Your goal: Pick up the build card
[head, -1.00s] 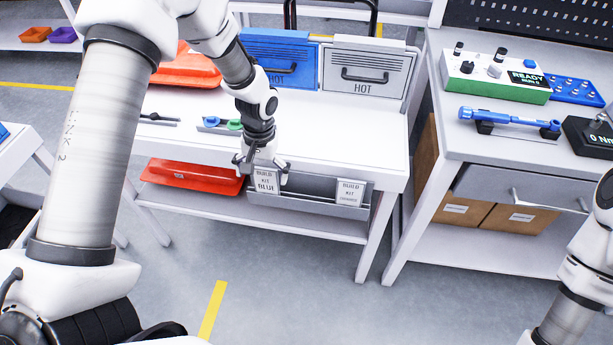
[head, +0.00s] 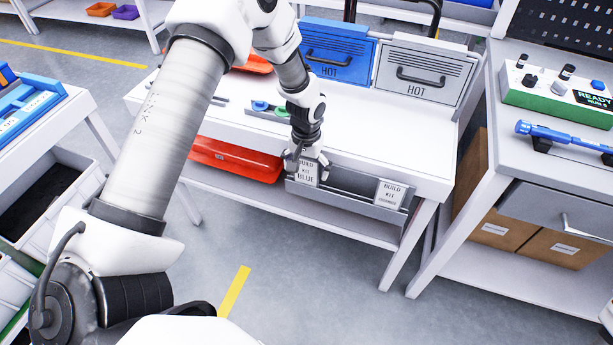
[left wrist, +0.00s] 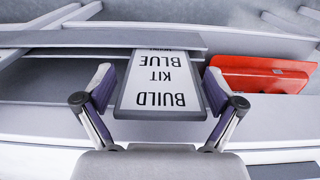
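The blue-kit build card (head: 306,173), a pale plate lettered "BUILD KIT BLUE", stands in the left part of a grey holder (head: 345,203) at the front of the white bench. My left gripper (head: 307,163) reaches down over it. The card's lower end is hidden in the holder. A second build card (head: 389,193) stands at the holder's right end. My right gripper is out of view.
A red bin (head: 235,158) sits left of the holder, also visible in the left wrist view (left wrist: 262,75). Above are the white benchtop (head: 390,130), a blue "HOT" box (head: 335,55) and a grey one (head: 424,75). A side bench (head: 480,90) stands right. Floor in front is clear.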

